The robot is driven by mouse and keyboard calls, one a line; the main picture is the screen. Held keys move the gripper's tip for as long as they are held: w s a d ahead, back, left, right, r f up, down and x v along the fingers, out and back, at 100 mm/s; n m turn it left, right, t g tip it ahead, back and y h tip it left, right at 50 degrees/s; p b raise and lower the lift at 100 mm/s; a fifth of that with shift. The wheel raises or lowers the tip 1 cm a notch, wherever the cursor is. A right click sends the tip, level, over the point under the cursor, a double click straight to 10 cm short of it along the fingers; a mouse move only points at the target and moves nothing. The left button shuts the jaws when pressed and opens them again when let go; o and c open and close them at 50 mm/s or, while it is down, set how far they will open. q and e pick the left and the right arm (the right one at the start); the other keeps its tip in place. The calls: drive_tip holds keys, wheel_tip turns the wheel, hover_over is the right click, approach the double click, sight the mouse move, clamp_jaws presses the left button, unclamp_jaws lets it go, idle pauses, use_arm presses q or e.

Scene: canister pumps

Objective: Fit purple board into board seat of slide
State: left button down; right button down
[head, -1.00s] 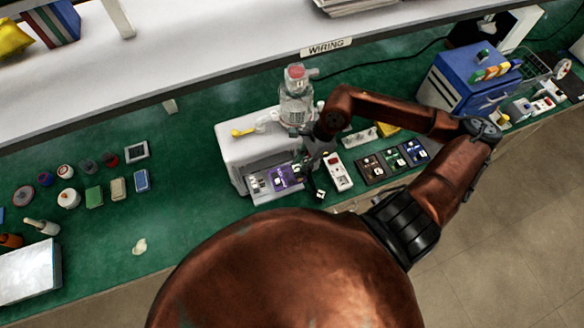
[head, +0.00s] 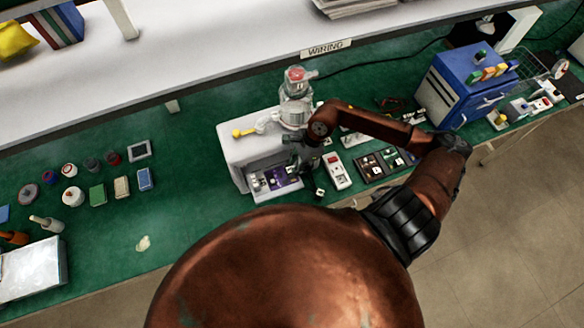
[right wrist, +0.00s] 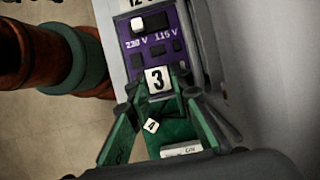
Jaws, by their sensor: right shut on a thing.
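The purple board (head: 279,172), dark in shadow, is at the grey slide (head: 263,186) in the open front of the white pump housing (head: 231,150). In the right wrist view the purple board (right wrist: 157,48) shows "230 V", "115 V" and a white switch; a "3" tag sits at its near end. My right gripper (head: 299,163) is at the board's right end. In the wrist view its fingers (right wrist: 158,92) are shut on that near end. The fingers and arm hide part of the board. I cannot tell whether it is fully in the seat. My left gripper is not in view.
A clear pump jar (head: 296,103) with a red top stands on the housing, beside a yellow-handled part (head: 243,132). A white device with a red patch (head: 337,171) and dark trays (head: 370,167) lie to the right. A blue cabinet (head: 460,85) stands farther right.

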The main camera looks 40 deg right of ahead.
drive_tip(key=c, duration=1.7)
unclamp_jaws()
drive_tip(key=shift+c, duration=0.2)
drive_tip(key=shift+r, duration=0.1)
drive_tip(key=shift+d+r, duration=0.2)
drive_tip(key=shift+r, duration=0.05)
drive_tip(key=b+v, duration=0.2)
drive_tip(key=v, duration=0.9)
drive_tip(key=shift+r+b, duration=0.2)
drive_tip(key=shift+b, duration=0.2)
drive_tip(key=shift+s+f, duration=0.1)
drive_tip(key=shift+s, duration=0.1)
